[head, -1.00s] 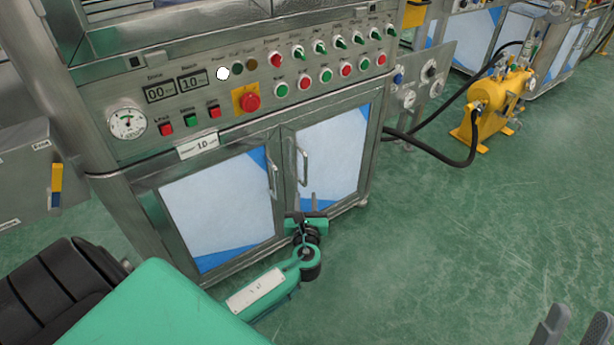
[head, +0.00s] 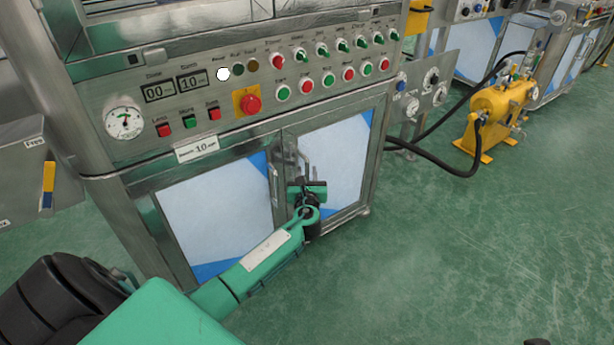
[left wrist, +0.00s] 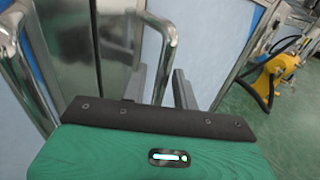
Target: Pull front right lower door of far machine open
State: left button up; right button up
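The machine in front has two shut lower doors with white and blue panels. The front right lower door (head: 336,165) has an upright metal bar handle (head: 305,160) near its left edge. The handle also shows in the left wrist view (left wrist: 170,45). My left gripper (head: 298,165) is at this handle, partly covering it in the head view. In the left wrist view its two grey fingers (left wrist: 159,88) are apart, with the bar between them in the picture; contact cannot be told. My right gripper is not clearly seen.
The left door (head: 215,210) has its own handle (head: 274,185) close beside. A control panel with buttons and a red emergency stop (head: 250,104) is above. A yellow pump (head: 492,115) with black hoses stands at right. The green floor before the doors is clear.

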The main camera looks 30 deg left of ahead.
pick_arm(q)
jog(key=shift+c, duration=0.2)
grip_shut()
